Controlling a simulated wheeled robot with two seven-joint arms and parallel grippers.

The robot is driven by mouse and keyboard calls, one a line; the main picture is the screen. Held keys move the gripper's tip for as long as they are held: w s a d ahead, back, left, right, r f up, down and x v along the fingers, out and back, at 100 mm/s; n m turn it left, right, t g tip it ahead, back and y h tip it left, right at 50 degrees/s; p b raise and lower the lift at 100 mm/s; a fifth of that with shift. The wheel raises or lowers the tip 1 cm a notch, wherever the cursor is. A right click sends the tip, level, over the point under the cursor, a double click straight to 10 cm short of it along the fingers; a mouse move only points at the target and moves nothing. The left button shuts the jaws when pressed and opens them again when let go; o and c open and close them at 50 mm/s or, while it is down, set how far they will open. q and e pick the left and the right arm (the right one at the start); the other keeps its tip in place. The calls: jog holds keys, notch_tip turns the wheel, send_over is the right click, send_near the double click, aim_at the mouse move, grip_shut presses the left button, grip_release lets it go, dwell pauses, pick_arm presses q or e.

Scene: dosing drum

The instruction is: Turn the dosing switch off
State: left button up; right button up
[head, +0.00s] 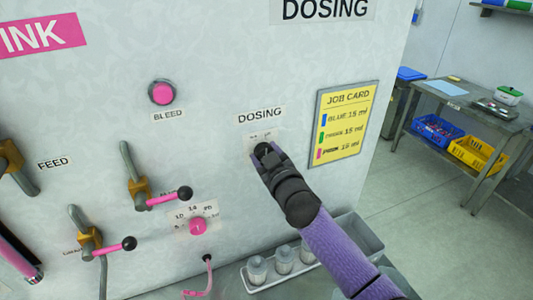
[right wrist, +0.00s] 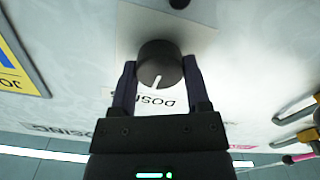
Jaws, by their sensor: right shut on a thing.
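The dosing switch (right wrist: 158,62) is a round black knob with a white pointer line, on a pale plate under the DOSING label (head: 260,115) on the panel. My right gripper (head: 265,154) reaches it from the lower right in the head view and covers most of it. In the right wrist view, the fingers (right wrist: 160,72) stand on both sides of the knob and are shut on it. The pointer line tilts slightly there. The position marks on the plate are too small to read. My left gripper is not in view.
A yellow job card (head: 345,124) hangs right of the switch. A pink BLEED button (head: 162,93), lever valves (head: 137,178) and a pink dial (head: 197,226) are to the left. Several bottles (head: 284,260) stand in a tray below. A side table (head: 478,118) stands at the right.

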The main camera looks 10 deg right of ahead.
jog(key=n, duration=0.6)
jog(key=shift+f+n, duration=0.1)
jog(key=shift+n, duration=0.3)
dwell(0.4)
jog(key=o, duration=1.3)
jog(key=shift+a, duration=0.1)
jog(key=shift+s, duration=0.1)
jog(key=s, duration=0.3)
jog(key=s+d, duration=0.1)
jog(key=s, duration=0.2)
jog(key=s+d, duration=0.1)
jog(key=s, duration=0.2)
jog(key=shift+s+p, duration=0.3)
